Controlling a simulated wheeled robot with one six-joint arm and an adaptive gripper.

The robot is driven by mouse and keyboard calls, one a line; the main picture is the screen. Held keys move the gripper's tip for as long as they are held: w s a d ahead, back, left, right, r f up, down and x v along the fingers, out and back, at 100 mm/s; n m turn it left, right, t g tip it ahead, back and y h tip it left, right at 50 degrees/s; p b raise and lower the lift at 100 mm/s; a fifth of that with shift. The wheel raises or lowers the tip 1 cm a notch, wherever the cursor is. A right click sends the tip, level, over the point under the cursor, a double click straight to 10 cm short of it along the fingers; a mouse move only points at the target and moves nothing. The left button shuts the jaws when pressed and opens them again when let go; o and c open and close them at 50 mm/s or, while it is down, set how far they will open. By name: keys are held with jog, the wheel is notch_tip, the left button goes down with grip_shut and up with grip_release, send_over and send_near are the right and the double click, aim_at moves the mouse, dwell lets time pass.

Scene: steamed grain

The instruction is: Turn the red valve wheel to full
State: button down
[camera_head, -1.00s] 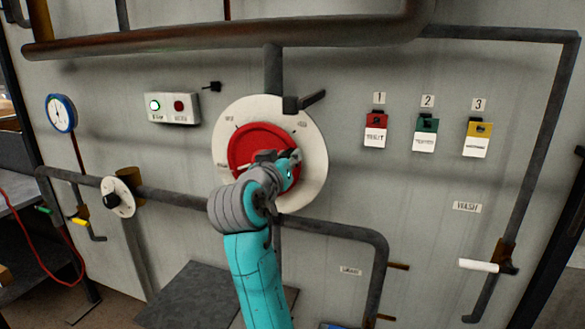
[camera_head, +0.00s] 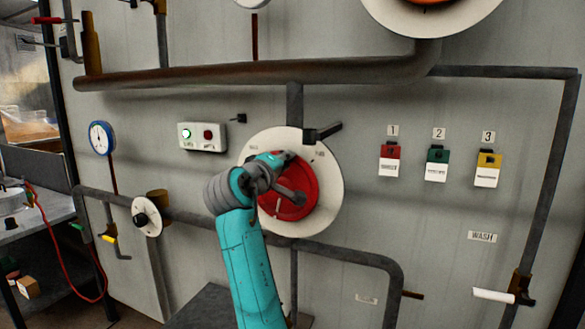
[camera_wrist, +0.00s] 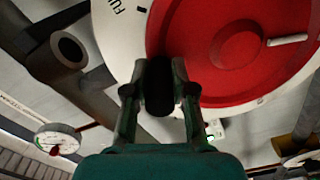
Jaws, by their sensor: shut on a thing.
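The red valve wheel (camera_head: 308,184) sits in front of a round white dial plate (camera_head: 329,199) on the grey wall. In the wrist view the red wheel (camera_wrist: 235,40) fills the upper right, with a short white bar on its face. Lettering starting "FU" shows on the white plate (camera_wrist: 118,45) beside it. My gripper (camera_head: 289,157) is at the wheel's upper part. In the wrist view my gripper (camera_wrist: 160,80) has its fingers shut on a dark knob (camera_wrist: 159,92) at the wheel's edge. My wrist hides the wheel's left side in the head view.
A thick pipe (camera_head: 200,74) runs above the wheel, and a dark lever (camera_head: 323,131) juts out just over the plate. A lower pipe (camera_head: 345,255) passes beneath. Three coloured labelled switches (camera_head: 437,163) are at the right. The wall between is clear.

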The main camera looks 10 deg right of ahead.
jog(key=w+a+n, duration=0.1)
jog(key=a+n, duration=0.1)
jog(key=n, duration=1)
send_over(263, 205)
jog(key=v, duration=0.3)
notch_tip(263, 205, down, 2)
jog(key=shift+w+a+f+n, duration=0.1)
jog(key=shift+a+f+n, duration=0.1)
jog(key=shift+f+n, duration=1.75)
jog(key=shift+w+a+f+n, duration=0.1)
jog(key=shift+a+f+n, duration=0.1)
jog(key=shift+f+n, duration=1.75)
jog(key=shift+a+f+n, duration=0.2)
jog(key=shift+f+n, duration=1.6)
jog(key=shift+n, duration=0.2)
jog(key=shift+s+d+f, duration=0.25)
jog(key=shift+d+f, duration=0.15)
jog(key=shift+f, duration=0.15)
jog(key=shift+d, duration=0.1)
